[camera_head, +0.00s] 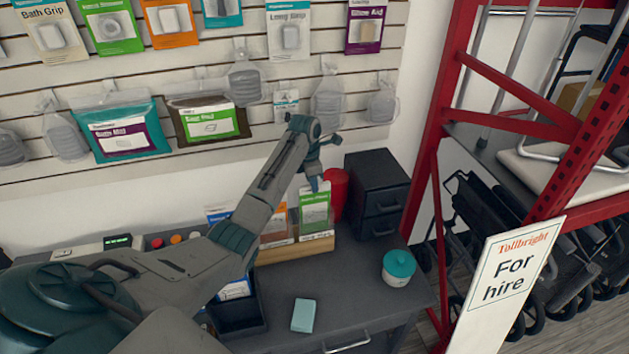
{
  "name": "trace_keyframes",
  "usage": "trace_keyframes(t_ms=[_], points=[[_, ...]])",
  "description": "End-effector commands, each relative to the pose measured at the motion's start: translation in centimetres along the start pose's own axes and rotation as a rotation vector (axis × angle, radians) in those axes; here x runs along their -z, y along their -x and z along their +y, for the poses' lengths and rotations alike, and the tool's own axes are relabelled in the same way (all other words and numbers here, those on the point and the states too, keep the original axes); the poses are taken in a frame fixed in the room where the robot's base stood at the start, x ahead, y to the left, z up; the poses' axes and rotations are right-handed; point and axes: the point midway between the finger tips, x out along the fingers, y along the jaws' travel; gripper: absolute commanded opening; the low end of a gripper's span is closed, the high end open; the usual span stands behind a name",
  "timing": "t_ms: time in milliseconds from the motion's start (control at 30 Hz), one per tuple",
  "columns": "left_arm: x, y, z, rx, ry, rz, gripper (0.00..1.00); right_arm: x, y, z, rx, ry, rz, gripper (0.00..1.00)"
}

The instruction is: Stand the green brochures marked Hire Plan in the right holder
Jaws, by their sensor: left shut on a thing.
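The green brochures (314,212) stand upright at the right end of a wooden holder (295,252) on the grey counter. Their lower edge meets the holder's front lip; I cannot tell how deep they sit. My left gripper (316,184) points down from above and is shut on their top edge. Orange brochures (274,235) stand in the holder to the left of the green ones. Blue brochures (217,214) show further left, partly hidden by my left arm. My right gripper is out of view.
A red canister (339,188) and a black drawer unit (376,196) stand close right of the green brochures. A teal-lidded jar (398,270), a teal box (303,315) and a dark tray (238,321) are nearer. A red rack (437,130) rises at right.

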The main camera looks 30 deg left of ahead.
Motion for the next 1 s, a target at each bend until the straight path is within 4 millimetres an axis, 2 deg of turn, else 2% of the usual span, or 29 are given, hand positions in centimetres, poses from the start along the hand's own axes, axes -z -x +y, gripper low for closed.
trace_keyframes(t_ms=[200,233,333,700,867,1000], points=[[0.0,0.0,0.0,0.000,-0.001,0.000,0.00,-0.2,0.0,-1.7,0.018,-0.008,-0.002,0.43],[0.0,0.0,0.0,0.000,-0.001,-0.001,0.18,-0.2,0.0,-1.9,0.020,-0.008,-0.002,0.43],[0.0,0.0,0.0,0.000,-0.001,0.000,0.38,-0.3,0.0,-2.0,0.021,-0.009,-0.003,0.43],[0.0,0.5,0.0,-0.001,-0.001,-0.001,0.38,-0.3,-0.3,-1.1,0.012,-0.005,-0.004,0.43],[0.1,2.6,0.1,-0.004,-0.002,-0.002,0.38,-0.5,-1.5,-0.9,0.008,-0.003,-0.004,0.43],[0.0,5.6,0.1,-0.005,-0.001,-0.003,0.38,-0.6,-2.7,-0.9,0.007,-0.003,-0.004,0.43]])
